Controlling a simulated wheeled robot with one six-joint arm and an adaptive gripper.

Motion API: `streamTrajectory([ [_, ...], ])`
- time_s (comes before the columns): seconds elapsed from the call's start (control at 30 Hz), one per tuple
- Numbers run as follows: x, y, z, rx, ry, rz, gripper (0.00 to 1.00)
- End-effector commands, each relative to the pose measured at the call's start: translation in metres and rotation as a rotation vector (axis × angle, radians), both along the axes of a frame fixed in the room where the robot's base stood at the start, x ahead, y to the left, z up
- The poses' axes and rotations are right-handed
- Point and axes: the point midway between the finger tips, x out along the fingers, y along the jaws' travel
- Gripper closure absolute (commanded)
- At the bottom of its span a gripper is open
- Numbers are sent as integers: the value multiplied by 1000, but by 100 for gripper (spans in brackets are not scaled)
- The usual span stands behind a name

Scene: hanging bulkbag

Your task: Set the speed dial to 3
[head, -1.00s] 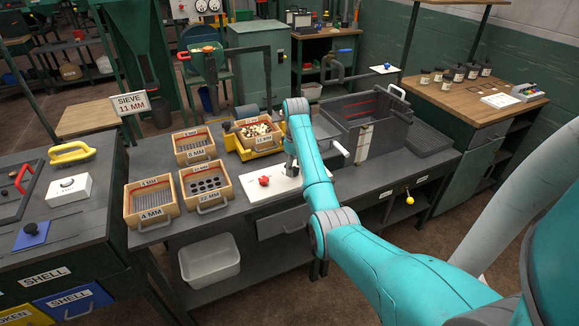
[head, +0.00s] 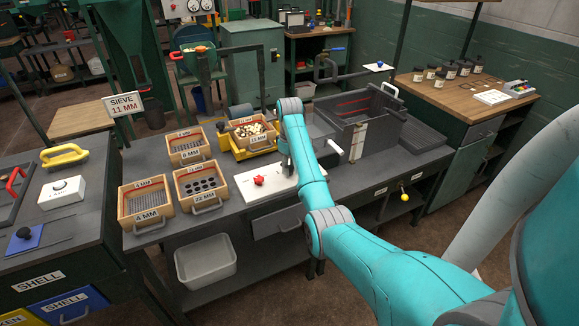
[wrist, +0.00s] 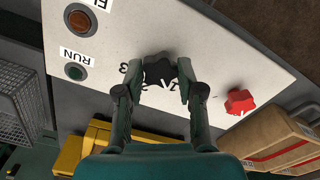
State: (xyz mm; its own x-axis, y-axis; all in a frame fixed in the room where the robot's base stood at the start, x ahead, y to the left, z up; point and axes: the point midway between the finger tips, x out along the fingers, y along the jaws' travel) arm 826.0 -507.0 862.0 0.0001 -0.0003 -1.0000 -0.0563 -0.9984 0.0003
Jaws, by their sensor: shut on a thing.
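The speed dial (wrist: 158,68) is a black knob on a white panel (wrist: 215,60), with printed figures around it. A 3 shows at its left and a 1 near its lower right; its pointer is too unclear to read. My gripper (wrist: 160,78) has a finger on each side of the knob and is shut on it. In the head view my gripper (head: 287,166) is at the right part of the white panel (head: 258,196), and the arm hides the dial. A red knob (wrist: 240,101) stands on the same panel, also seen in the head view (head: 259,180).
Wooden sieve trays (head: 201,187) stand left of the panel on the bench. A dark open bin (head: 365,125) stands to the right, close to my arm.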

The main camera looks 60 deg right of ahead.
Motion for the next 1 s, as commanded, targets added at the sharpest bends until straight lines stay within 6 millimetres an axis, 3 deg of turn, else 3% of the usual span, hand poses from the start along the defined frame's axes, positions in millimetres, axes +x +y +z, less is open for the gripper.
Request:
streamTrajectory([
  [1.0,0,1,-1,1,2,-899,97],
])
